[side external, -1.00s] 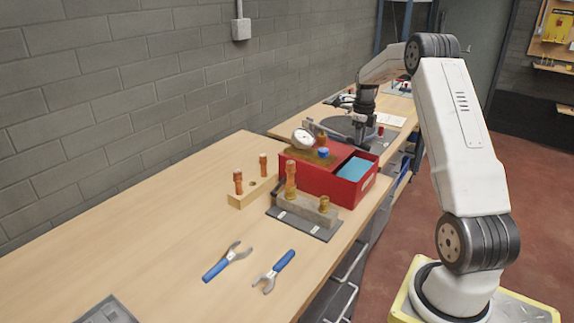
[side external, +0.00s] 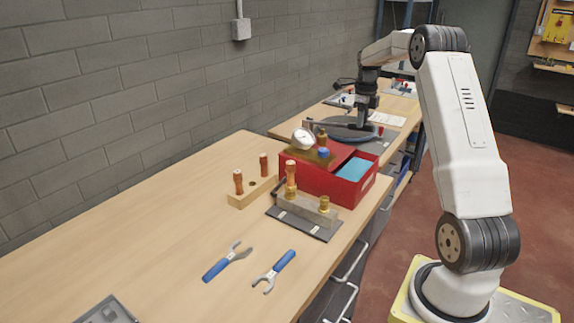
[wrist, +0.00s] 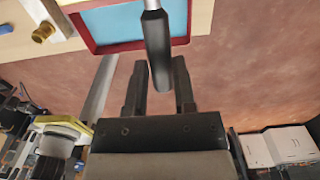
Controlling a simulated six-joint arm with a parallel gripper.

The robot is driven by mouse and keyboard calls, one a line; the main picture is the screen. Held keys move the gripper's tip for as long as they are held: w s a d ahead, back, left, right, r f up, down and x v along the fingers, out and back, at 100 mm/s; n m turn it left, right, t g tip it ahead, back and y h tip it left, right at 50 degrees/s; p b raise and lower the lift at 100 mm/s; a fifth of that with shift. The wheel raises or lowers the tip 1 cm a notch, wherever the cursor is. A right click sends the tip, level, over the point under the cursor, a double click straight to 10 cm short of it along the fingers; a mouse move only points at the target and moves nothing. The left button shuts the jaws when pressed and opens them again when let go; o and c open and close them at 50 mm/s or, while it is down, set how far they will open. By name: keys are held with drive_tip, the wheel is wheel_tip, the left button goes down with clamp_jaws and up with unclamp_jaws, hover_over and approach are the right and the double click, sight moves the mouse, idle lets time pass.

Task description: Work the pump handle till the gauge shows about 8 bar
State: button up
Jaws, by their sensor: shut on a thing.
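The pump is a red open-topped box (side external: 345,188) near the bench edge in the side external view, with blue inside (side external: 355,168). A round white gauge (side external: 303,139) stands at its back left; its needle is too small to read. In the wrist view the pump handle's dark grip (wrist: 157,45) lies between the fingers of my gripper (wrist: 160,75), which is shut on it. In the side external view my gripper (side external: 362,120) is behind and above the red box, and the handle there is hard to make out.
A grey block with copper and brass fittings (side external: 305,207) stands before the pump. A wooden rack (side external: 250,194) holds copper pieces to the left. Two blue-handled tools (side external: 227,262) lie in front. A second bench behind holds a round dark piece (side external: 345,133).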

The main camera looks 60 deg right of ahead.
drive_tip(key=shift+r, duration=3.35)
drive_tip(key=shift+f, duration=0.1)
drive_tip(key=shift+f, duration=6.3)
drive_tip(key=shift+r, duration=6.4)
